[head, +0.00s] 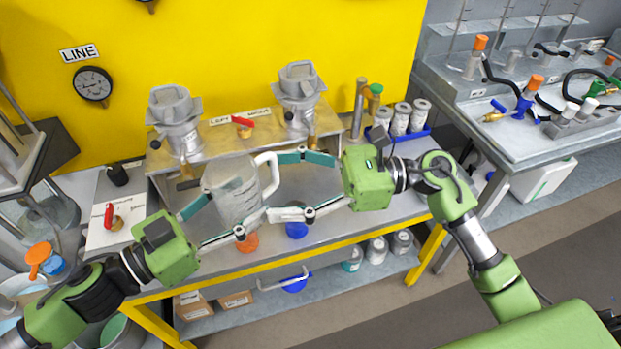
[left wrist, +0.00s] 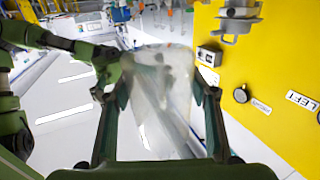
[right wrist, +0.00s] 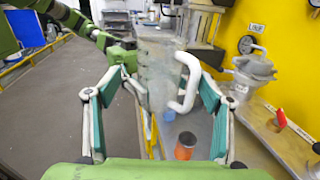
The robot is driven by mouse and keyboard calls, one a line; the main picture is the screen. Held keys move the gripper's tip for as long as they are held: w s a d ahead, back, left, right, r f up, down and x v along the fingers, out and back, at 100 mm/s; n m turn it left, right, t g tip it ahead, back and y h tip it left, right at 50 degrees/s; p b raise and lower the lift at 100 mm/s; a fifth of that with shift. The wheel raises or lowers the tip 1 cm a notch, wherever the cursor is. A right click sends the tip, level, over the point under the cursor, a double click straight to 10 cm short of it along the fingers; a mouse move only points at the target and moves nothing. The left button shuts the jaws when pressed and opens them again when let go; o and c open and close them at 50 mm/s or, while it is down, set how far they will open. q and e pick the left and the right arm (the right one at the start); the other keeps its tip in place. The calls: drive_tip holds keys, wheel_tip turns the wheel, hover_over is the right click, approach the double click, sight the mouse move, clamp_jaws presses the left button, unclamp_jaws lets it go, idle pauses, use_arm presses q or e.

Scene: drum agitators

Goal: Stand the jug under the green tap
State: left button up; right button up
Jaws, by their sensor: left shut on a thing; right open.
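The clear, whitish jug (head: 232,188) is held above the front of the bench, slightly tilted, with its white handle on the right. My left gripper (head: 222,213) is shut on the jug's body from the left; the jug fills the space between its fingers in the left wrist view (left wrist: 160,95). My right gripper (head: 272,186) is open, its fingers on either side of the handle (right wrist: 188,82) in the right wrist view; I cannot tell whether they touch it. A green-topped fitting (head: 376,89) stands at the bench's back right; I cannot tell whether it is the green tap.
Two grey clamped vessels (head: 174,115) (head: 299,88) stand on a raised shelf with a red-handled valve (head: 243,122). An orange cup (head: 247,243) and a blue cup (head: 296,230) are below the jug. White jars (head: 401,118) stand in a blue tray at the right. The yellow wall is behind.

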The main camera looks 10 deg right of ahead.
sight(248, 186)
drive_tip(key=shift+w+a, duration=0.2)
drive_tip(key=shift+a, duration=1.1)
drive_tip(key=shift+w+a, duration=0.2)
drive_tip(key=shift+a, duration=1.1)
drive_tip(key=c, duration=1.1)
use_arm(q)
drive_tip(key=o, duration=1.2)
use_arm(e)
drive_tip(key=shift+c, duration=0.7)
